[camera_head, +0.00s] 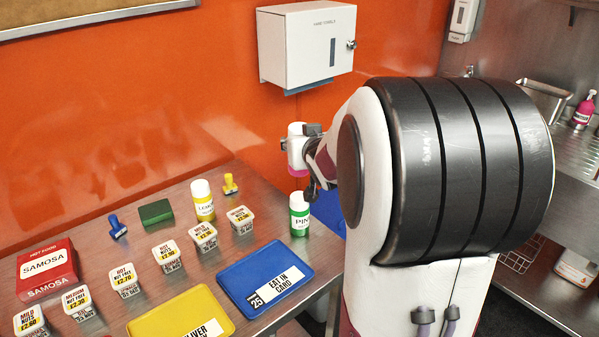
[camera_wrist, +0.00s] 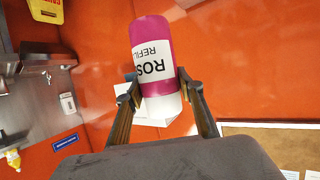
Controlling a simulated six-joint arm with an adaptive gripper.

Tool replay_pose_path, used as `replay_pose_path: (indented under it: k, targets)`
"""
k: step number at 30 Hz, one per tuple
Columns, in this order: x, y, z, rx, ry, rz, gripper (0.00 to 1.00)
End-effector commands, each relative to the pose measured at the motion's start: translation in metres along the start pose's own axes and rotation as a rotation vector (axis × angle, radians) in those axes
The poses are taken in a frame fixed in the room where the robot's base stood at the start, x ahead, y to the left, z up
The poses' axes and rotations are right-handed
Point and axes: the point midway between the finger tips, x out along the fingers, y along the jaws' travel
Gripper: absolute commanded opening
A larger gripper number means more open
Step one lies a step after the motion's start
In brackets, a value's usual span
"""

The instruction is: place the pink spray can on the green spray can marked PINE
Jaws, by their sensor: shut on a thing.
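The pink spray can (camera_wrist: 152,75), with a white label reading ROS and REFIL, is between the two fingers of my gripper (camera_wrist: 160,92) in the wrist view. My gripper is shut on it. In the head view my gripper (camera_head: 298,150) holds the pink can (camera_head: 295,171) in the air, above and close to the green can; the arm hides part of the surroundings. The green spray can marked PIN (camera_head: 299,214) stands upright on the steel table, near its right edge, with a white cap. The two cans look apart.
A yellow can (camera_head: 203,201) stands left of the green can. Several small labelled tubs (camera_head: 203,237), a blue tray (camera_head: 264,283), a yellow tray (camera_head: 180,318), a green block (camera_head: 155,212) and a red samosa box (camera_head: 46,269) share the table. A towel dispenser (camera_head: 306,45) hangs on the wall behind.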

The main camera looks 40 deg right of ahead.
Motion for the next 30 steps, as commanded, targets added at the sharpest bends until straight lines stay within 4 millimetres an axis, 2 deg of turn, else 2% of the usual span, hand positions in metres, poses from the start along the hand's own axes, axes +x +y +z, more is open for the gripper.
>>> replay_pose_path:
  k: [3,9,23,30]
  targets:
    - [0.007,0.0,0.017,0.001,-0.004,-0.001,0.06]
    - [0.014,0.0,0.034,0.0,-0.001,0.0,0.06]
    - [0.016,0.0,0.038,0.0,0.001,0.0,0.06]
    - [0.024,0.0,0.057,-0.001,-0.002,0.0,0.06]
